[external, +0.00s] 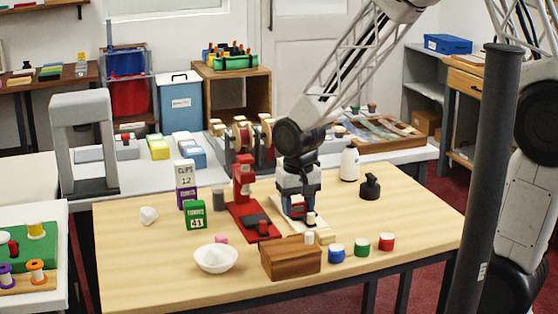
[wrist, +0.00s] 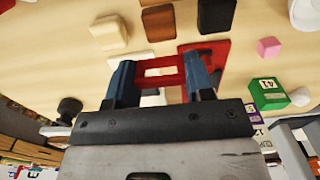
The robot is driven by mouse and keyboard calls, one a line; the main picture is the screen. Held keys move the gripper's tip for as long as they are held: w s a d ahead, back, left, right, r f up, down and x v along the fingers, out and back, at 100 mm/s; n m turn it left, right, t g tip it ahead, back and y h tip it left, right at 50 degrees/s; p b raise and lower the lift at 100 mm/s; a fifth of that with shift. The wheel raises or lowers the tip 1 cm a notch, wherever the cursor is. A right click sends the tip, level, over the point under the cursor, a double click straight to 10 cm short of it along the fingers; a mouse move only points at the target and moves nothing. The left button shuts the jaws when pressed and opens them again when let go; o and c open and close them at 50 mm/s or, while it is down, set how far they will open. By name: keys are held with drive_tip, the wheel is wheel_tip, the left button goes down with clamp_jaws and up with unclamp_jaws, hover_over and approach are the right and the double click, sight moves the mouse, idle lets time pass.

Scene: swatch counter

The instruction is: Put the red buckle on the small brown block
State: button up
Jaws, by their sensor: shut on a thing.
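My gripper (external: 300,213) points down over the table, right of the red press. In the wrist view its two blue fingers (wrist: 160,82) are shut on the red buckle (wrist: 160,72), a flat open frame held between them. The small brown block (wrist: 158,23) lies on the table ahead of the fingers, near the top of the wrist view, apart from the buckle. In the external view I cannot make out this block; the larger wooden box in front may hide it. The buckle is barely visible there.
A cream block (wrist: 108,32) and a dark block (wrist: 215,15) flank the brown block. The red press (external: 243,185), white bowl (external: 216,260), wooden box (external: 290,260) and pink cube (wrist: 268,47) stand nearby. Blue, green and red pots (external: 361,245) stand at the right front.

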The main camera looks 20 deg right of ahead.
sight(298, 203)
drive_tip(key=shift+f, duration=1.15)
drive_tip(key=shift+f, duration=1.85)
drive_tip(key=shift+f, duration=0.15)
drive_tip(key=o, duration=0.9)
drive_tip(key=shift+r, duration=6.15)
